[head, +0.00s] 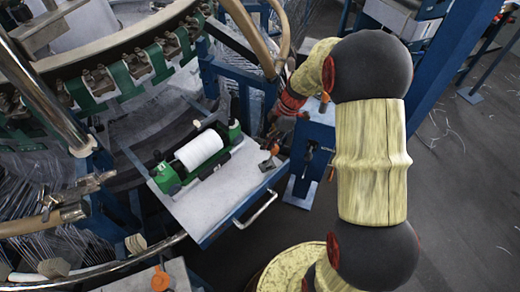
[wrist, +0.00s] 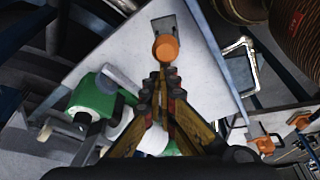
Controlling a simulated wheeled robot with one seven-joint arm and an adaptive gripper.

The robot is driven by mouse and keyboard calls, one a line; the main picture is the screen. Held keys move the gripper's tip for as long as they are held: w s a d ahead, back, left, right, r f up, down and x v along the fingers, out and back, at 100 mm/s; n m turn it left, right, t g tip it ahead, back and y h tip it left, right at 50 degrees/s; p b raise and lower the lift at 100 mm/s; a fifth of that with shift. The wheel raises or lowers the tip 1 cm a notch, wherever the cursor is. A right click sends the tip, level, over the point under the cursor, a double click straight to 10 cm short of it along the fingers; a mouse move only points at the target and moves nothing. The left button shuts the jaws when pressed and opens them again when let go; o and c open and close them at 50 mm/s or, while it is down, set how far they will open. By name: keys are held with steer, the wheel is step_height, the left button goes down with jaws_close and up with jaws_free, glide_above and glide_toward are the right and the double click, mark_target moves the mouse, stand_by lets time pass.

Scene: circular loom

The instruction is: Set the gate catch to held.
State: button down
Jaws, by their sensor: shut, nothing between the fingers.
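A small lever with an orange knob (wrist: 165,48) on a metal plate (wrist: 165,24) stands on the pale panel; it looks like the gate catch. In the head view its orange end (head: 275,149) shows at the panel's right edge, close to my gripper. My gripper (wrist: 160,76) is shut and empty, its fingertips just below the knob in the wrist view. Whether they touch it I cannot tell. In the head view my gripper (head: 272,138) is small and dark against the blue frame. I cannot read the catch's setting.
The pale panel (head: 225,196) has a metal handle (head: 258,211) on its front edge. A white roll (head: 198,150) sits in a green holder (head: 164,178) on it. A blue post (head: 316,138) with another orange knob (head: 323,97) stands right. Grey floor at right is open.

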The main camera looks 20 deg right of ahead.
steer(key=shift+d+f+b, duration=0.1)
steer(key=shift+d+b, duration=0.2)
steer(key=shift+d, duration=0.75)
steer(key=shift+d+f, duration=0.15)
steer(key=shift+d, duration=0.1)
steer(key=shift+a, duration=0.1)
steer(key=w+a+r, duration=0.1)
steer(key=a+r, duration=0.2)
steer(key=a, duration=0.1)
steer(key=d+r+p, duration=0.3)
steer(key=d+r, duration=0.3)
steer(key=d, duration=0.1)
steer(key=shift+s+d+p, duration=0.15)
steer(key=shift+s+p, duration=0.15)
steer(key=shift+s, duration=0.1)
